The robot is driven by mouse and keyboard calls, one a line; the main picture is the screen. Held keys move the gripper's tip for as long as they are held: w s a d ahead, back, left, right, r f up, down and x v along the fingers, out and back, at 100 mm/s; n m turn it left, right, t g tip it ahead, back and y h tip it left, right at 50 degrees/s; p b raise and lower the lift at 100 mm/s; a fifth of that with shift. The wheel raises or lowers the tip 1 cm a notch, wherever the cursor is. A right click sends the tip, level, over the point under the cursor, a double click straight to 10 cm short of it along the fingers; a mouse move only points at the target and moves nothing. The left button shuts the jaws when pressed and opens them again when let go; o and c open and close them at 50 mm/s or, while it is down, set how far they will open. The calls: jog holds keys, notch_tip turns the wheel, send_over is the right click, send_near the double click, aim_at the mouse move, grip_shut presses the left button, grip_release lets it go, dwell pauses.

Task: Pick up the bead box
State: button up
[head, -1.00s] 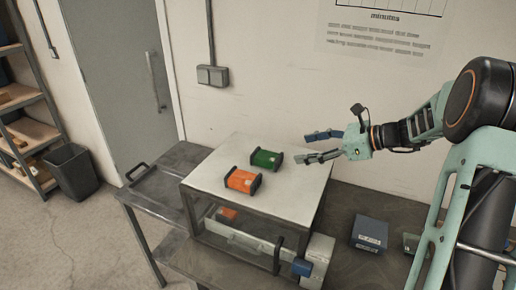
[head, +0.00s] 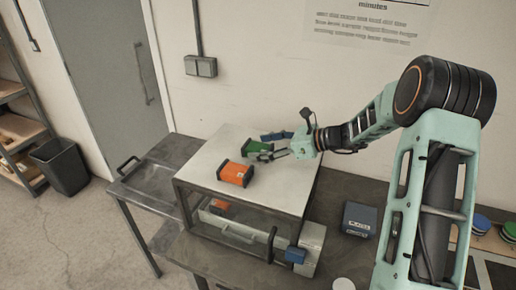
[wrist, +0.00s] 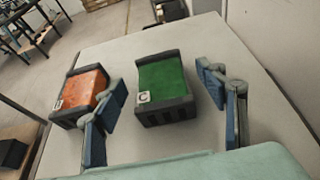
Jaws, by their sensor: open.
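A green box (head: 256,149) with black end plates stands on the white-topped stand (head: 213,154). An orange box (head: 235,173) of the same build stands nearer the front. Which one is the bead box I cannot tell; the labels are too small to read in full. My gripper (head: 271,146) is open at the right of the green box. In the wrist view the green box (wrist: 166,85) lies between the two blue-padded fingers of my gripper (wrist: 160,80), with no clear contact. The orange box (wrist: 84,92) is just outside the left finger, very close to it.
Under the stand's top is another orange item (head: 219,205), partly hidden. A blue box (head: 359,219) lies on the dark bench to the right. A tray (head: 150,183) sits at the left. A wall is close behind the stand.

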jog(key=shift+x, duration=0.9)
jog(key=shift+d+r, duration=0.1)
jog(key=c, duration=1.3)
jog(key=shift+c, duration=0.2)
jog(key=shift+r, duration=0.15)
